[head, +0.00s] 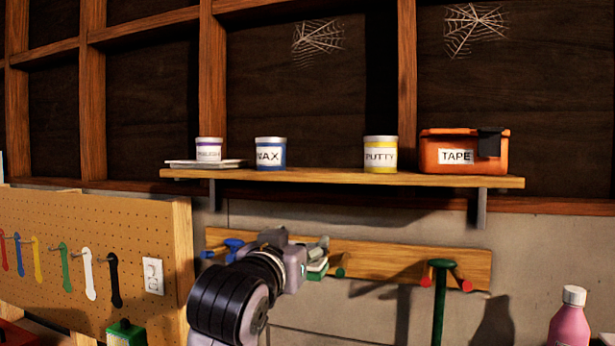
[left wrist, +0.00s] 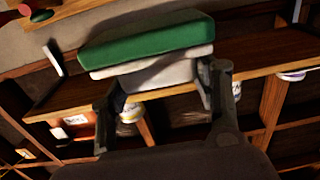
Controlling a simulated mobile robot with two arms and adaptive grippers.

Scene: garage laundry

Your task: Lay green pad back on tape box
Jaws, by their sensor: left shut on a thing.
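The tape box (head: 431,154) is orange with a white TAPE label and stands at the right end of the wall shelf. A dark piece hangs over its right front corner. My left gripper (head: 312,258) is below the shelf, left of and lower than the box. It is shut on the green pad (head: 317,274), a green block with a pale layer. In the left wrist view the pad (left wrist: 150,40) shows large between the fingers (left wrist: 163,88), clear of the box (left wrist: 72,133). My right gripper is not in view.
The shelf (head: 330,177) also holds a putty jar (head: 380,155), a wax jar (head: 271,154) and a purple-banded jar (head: 209,150) on a flat stack. Below are a peg rail (head: 380,262) and a green-handled tool (head: 439,300). A pink bottle (head: 569,325) stands lower right.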

